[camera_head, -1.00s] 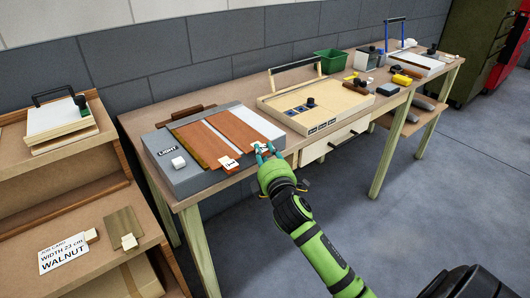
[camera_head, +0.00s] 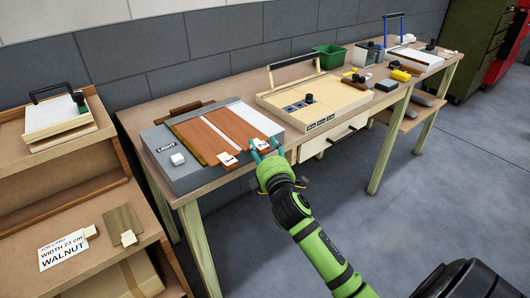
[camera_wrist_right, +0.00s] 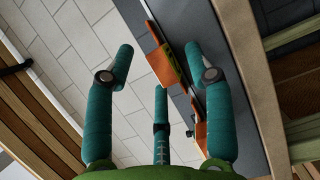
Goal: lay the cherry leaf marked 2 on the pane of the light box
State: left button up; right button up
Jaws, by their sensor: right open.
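The light box (camera_head: 182,181) is a grey box on the left end of the bench. Two reddish-brown leaves lie on its top, with a white strip of the pane (camera_head: 221,130) showing between them. The cherry leaf marked 2 (camera_head: 235,126) is the right one; its white tag (camera_head: 259,145) is at its front end. The leaf marked 1 (camera_head: 201,139) is on the left. My right gripper (camera_head: 263,145) is open, its fingers around or just above the tag of leaf 2. In the right wrist view its fingers (camera_wrist_right: 163,75) are apart, with orange-brown pieces beyond. My left gripper is not seen.
A green bin (camera_head: 327,59) and small blocks are farther along. A shelf unit with a walnut job card (camera_head: 63,250) stands at the left. Open floor lies in front.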

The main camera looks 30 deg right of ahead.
jog(key=v, duration=1.2)
jog(key=s+a+f+m+g+y, duration=0.1)
jog(key=s+a+f+m+g, duration=0.15)
jog(key=f, duration=0.95)
jog(key=s+a+f+m+g+y, duration=0.1)
jog(key=s+f+g+y, duration=0.15)
jog(key=f, duration=0.95)
jog(key=s+a+f+m+g+y, duration=0.1)
jog(key=s+a+f+g, duration=0.15)
jog(key=f, duration=1.05)
jog(key=s+a+f+m+g, duration=0.1)
jog(key=s+f+m+g, duration=0.1)
jog(key=s+f, duration=0.4)
jog(key=s+a+f+m+g+y, duration=0.1)
jog(key=s+f+m+g, duration=0.2)
jog(key=s+f, duration=0.4)
jog(key=s+a+f+m+g+p, duration=0.1)
jog(key=s+f, duration=0.5)
jog(key=s, duration=1.1)
jog(key=shift+s+f+m+g, duration=0.3)
jog(key=shift+m+g, duration=0.35)
jog(key=shift+g, duration=0.6)
